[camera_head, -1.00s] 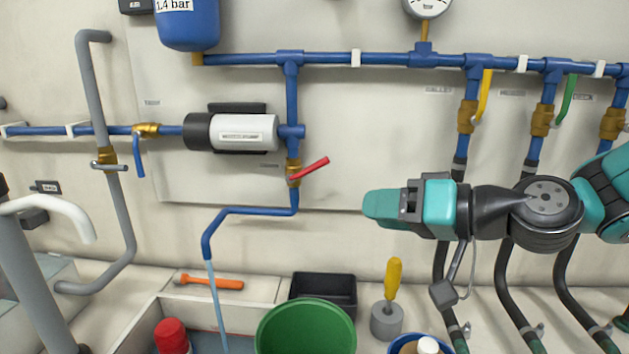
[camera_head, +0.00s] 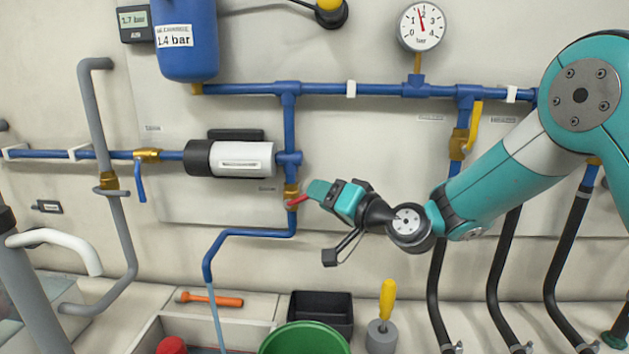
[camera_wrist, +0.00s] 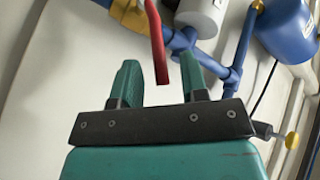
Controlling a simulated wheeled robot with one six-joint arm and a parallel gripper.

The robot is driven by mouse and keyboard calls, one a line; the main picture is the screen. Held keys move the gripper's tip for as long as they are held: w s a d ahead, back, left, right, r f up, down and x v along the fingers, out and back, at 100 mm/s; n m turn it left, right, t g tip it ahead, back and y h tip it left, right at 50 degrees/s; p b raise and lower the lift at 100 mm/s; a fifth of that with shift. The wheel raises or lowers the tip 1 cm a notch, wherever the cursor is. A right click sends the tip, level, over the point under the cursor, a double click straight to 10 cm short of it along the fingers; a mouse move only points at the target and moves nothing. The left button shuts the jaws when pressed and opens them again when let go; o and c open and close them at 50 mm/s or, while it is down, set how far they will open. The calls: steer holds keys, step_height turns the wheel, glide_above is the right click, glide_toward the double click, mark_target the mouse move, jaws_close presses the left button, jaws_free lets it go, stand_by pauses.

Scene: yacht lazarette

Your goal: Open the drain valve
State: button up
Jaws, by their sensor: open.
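The red-handled valve has a brass body (camera_head: 291,191) on the blue vertical pipe under the pump. Its red lever (camera_head: 298,200) slants up to the right, and its far end is hidden behind my gripper (camera_head: 318,190). In the wrist view the red lever (camera_wrist: 158,50) hangs between the two teal fingers of my gripper (camera_wrist: 160,82), with gaps on both sides. The jaws are open and not closed on it. The valve label is too small to read.
A blue-handled valve (camera_head: 140,180) is at the left, and a yellow-handled valve (camera_head: 474,125) at the right. The white pump (camera_head: 242,160) sits just above left of my gripper. A green bucket (camera_head: 304,340), black bin (camera_head: 322,312) and yellow-handled tool (camera_head: 387,300) stand below.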

steer(key=shift+p+x, duration=0.3)
steer(key=shift+x, duration=1.1)
jaws_close()
